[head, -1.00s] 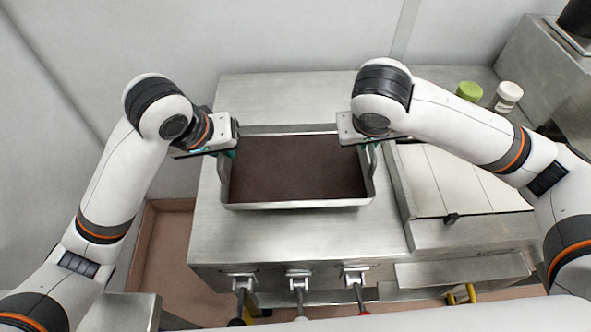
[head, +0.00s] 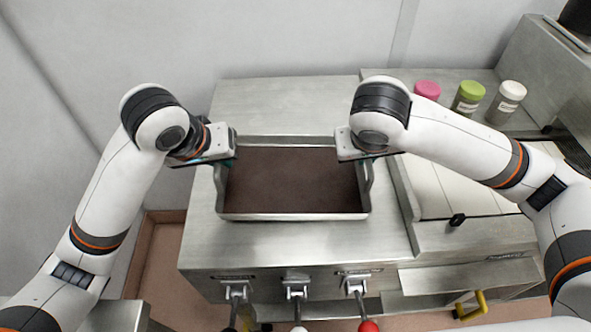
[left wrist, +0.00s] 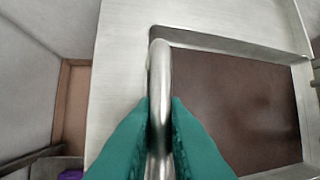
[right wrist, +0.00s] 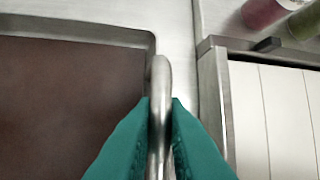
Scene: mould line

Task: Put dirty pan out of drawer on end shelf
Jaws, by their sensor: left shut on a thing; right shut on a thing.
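The dirty pan (head: 295,216) is a rectangular metal pan with a dark brown inside, at the steel end shelf (head: 275,97) in the head view. My left gripper (head: 226,160) is shut on the pan's left handle, and the left wrist view shows its teal fingers (left wrist: 160,125) on both sides of that handle (left wrist: 159,80). My right gripper (head: 352,155) is shut on the right handle, which also shows between teal fingers in the right wrist view (right wrist: 160,125). The pan looks level. I cannot tell whether its bottom touches the steel top.
Right of the pan is a unit with pale slats (head: 437,185) and a black knob (head: 457,220). Pink (head: 427,91), green (head: 468,97) and white-lidded (head: 506,102) jars stand behind it. Several tools hang at the front below hooks (head: 297,289). Bare steel lies behind and before the pan.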

